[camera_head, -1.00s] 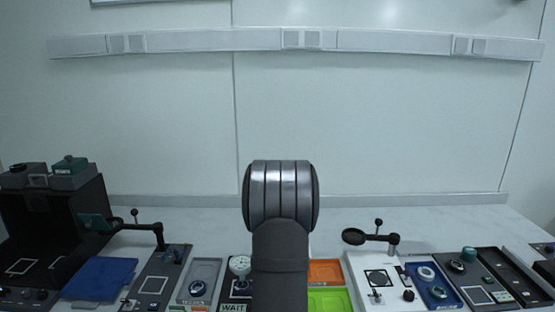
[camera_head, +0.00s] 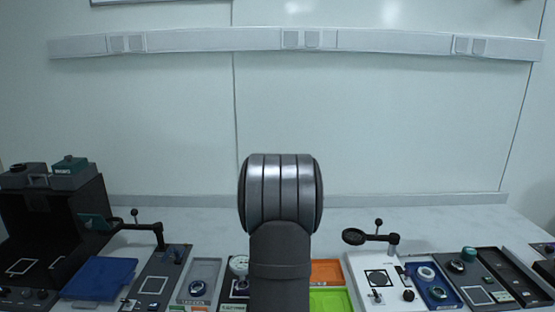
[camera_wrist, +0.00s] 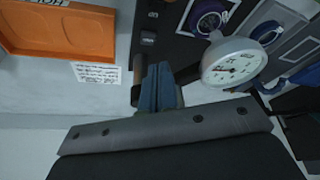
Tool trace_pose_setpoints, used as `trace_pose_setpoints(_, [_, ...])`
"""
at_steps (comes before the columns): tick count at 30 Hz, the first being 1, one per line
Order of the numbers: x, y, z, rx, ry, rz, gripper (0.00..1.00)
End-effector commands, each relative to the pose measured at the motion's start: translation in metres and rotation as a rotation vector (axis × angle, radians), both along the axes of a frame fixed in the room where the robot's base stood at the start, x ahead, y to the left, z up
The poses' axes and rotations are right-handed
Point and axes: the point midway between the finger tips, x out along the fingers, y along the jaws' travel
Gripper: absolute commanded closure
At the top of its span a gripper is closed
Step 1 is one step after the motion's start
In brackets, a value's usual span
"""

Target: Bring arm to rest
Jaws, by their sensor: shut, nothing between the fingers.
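My arm (camera_head: 281,220) rises in the middle of the head view, with a rounded metallic joint at its top. It hides my gripper and part of the bench in that view. In the wrist view my gripper (camera_wrist: 158,88) shows as blue-grey fingertips shut together with nothing between them. The fingertips appear apart from the round white dial (camera_wrist: 232,62) to their right, though the exact gap cannot be told.
An orange tray (camera_head: 326,272) and a green tray (camera_head: 330,300) lie right of my arm. A dark open box (camera_head: 62,225) stands far left by a blue plate (camera_head: 100,278). A white panel with a lever arm (camera_head: 368,238) is at right. The bench behind is clear.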

Motion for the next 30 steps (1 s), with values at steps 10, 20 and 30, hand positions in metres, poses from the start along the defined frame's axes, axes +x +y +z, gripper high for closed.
trace_pose_setpoints(10, [0.001, 0.0, 0.004, -0.001, 0.0, 0.0, 1.0])
trace_pose_setpoints(20, [-0.005, 0.0, -0.023, -0.001, 0.003, 0.0, 1.0])
trace_pose_setpoints(30, [-0.011, 0.0, -0.065, 0.0, 0.001, 0.0, 1.0])
